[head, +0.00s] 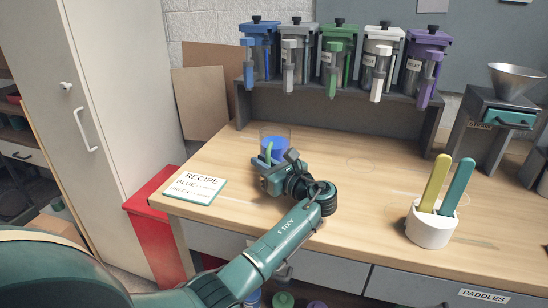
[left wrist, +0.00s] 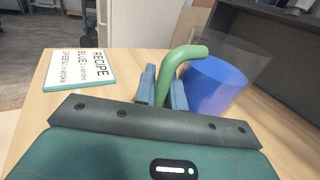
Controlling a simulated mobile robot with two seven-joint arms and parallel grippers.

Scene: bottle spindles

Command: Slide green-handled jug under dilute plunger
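The jug (head: 278,131) is clear with blue contents and stands on the wooden bench in front of the dispenser rack. Its green handle (head: 267,151) faces my left gripper (head: 268,164). In the left wrist view the bent green handle (left wrist: 184,56) passes between the two blue-grey fingers (left wrist: 163,90), which are close against it on both sides. The blue jug body (left wrist: 212,88) is just beyond, to the right. Several plungers hang in the rack: blue, grey (head: 290,58), green, white and purple. I cannot read which is dilute. My right gripper is out of view.
The dark rack (head: 241,107) stands along the back of the bench. A recipe card (head: 194,188) lies at the left edge. A white holder (head: 430,230) with yellow and teal paddles stands at right. A funnel stand (head: 487,105) is at far right. The bench middle is clear.

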